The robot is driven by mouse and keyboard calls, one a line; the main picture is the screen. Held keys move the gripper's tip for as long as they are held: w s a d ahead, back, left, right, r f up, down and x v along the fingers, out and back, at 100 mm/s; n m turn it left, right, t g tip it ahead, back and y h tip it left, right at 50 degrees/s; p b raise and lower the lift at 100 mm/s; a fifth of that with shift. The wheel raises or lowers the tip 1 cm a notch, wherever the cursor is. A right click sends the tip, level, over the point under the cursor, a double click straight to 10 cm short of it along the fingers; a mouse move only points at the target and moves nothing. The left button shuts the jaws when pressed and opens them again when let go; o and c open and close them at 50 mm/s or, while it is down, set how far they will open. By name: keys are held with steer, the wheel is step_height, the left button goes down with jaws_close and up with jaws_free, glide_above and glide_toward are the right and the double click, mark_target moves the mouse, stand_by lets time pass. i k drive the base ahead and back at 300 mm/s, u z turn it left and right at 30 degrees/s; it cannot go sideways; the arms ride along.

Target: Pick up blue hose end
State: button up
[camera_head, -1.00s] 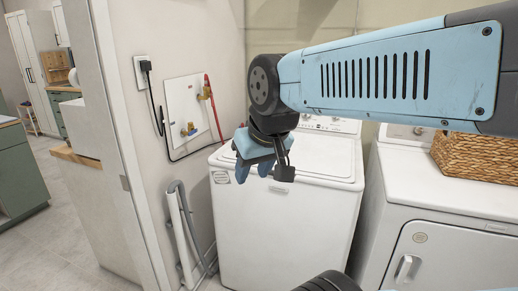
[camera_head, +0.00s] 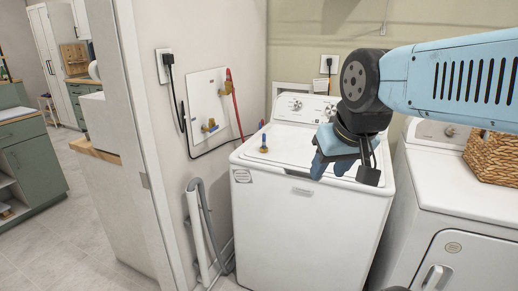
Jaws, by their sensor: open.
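The blue hose end (camera_head: 264,144) is a small piece with a blue top and a brass-coloured base. It stands upright on the left part of the white washer's top (camera_head: 290,143). My gripper (camera_head: 330,166) is open and empty, with its fingers pointing down over the washer lid. It appears to the right of the hose end and apart from it. The wrist and a dark block on it hide part of the lid. The gripper's exact height above the lid is hard to tell.
A wall panel with brass valves (camera_head: 209,126) and a red hose (camera_head: 236,100) is left of the washer. Grey hoses (camera_head: 200,225) hang beside it. A dryer (camera_head: 455,195) with a wicker basket (camera_head: 492,155) stands at right. Floor at far left is clear.

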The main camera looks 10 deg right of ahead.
mark_target(263, 149)
steer(key=z, duration=0.1)
steer(key=i, duration=1)
steer(key=u, duration=0.1)
